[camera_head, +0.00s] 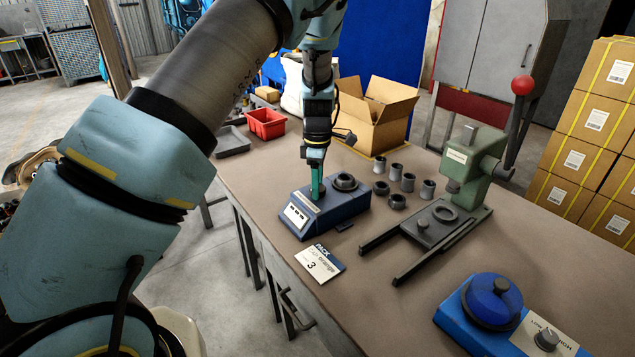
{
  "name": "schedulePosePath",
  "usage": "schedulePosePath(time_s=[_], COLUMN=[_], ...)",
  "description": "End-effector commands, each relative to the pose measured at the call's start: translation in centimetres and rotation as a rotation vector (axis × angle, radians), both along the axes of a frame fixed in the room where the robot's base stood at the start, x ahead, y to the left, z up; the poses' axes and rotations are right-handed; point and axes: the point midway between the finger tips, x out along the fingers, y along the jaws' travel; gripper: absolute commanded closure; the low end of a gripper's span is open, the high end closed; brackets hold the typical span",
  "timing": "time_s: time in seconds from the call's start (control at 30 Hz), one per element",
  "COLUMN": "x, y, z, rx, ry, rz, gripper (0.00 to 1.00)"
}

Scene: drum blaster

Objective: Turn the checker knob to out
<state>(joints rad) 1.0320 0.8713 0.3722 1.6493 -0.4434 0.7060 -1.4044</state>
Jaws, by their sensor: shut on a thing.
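The checker is a blue box (345,210) on the brown workbench, with a pale panel on its front left and a dark ring-shaped socket (345,181) on top. My gripper (317,190) points down over the middle of the checker, left of the socket. Its green fingers are shut on the checker knob, a small dark part on the box's top. The fingers hide most of the knob, so I cannot tell which way it points. Any position marks around the knob are too small to read.
Several grey bushings (408,182) stand right of the checker, near a green press (465,165) with a red-balled lever. A blue honing unit (480,318) is at lower right. A card (320,263) lies in front. An open carton (380,110) and red bin (265,123) are behind.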

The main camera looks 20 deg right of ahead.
Motion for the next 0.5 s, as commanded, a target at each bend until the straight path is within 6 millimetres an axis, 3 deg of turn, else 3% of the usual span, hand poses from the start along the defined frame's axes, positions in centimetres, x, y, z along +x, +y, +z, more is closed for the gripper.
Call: schedulePosePath(time_s=[0.5], x=[0.05], y=[-0.05], z=[0.05], rx=[-0.001], ry=[-0.002], rz=[0.030], gripper=[0.99])
